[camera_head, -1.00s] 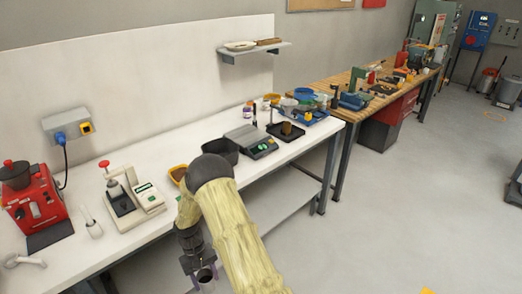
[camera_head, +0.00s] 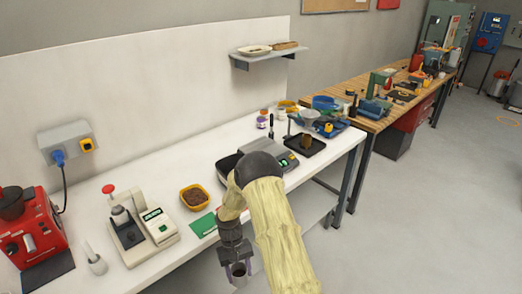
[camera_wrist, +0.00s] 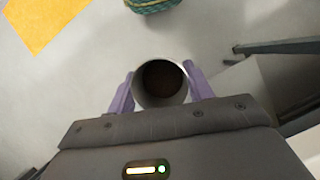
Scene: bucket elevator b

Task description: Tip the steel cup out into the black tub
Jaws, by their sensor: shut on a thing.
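The steel cup (camera_wrist: 137,90) is between the two purple fingers of my gripper (camera_wrist: 160,95) in the wrist view, its open mouth facing that camera. Something dark brown shows inside it. In the head view the cup (camera_head: 239,271) hangs at the end of my gripper (camera_head: 238,264), in front of the white bench and below its top. The black tub (camera_head: 225,166) stands on the bench beside the scale, beyond my arm. My arm hides much of the tub, and its inside is hardly seen.
A yellow tub of brown stuff (camera_head: 194,197) and a green card (camera_head: 204,225) lie on the bench (camera_head: 160,173). The scale (camera_head: 283,160), a stand with a funnel (camera_head: 308,138) and a press-like device (camera_head: 140,228) stand there too. Floor lies below the cup.

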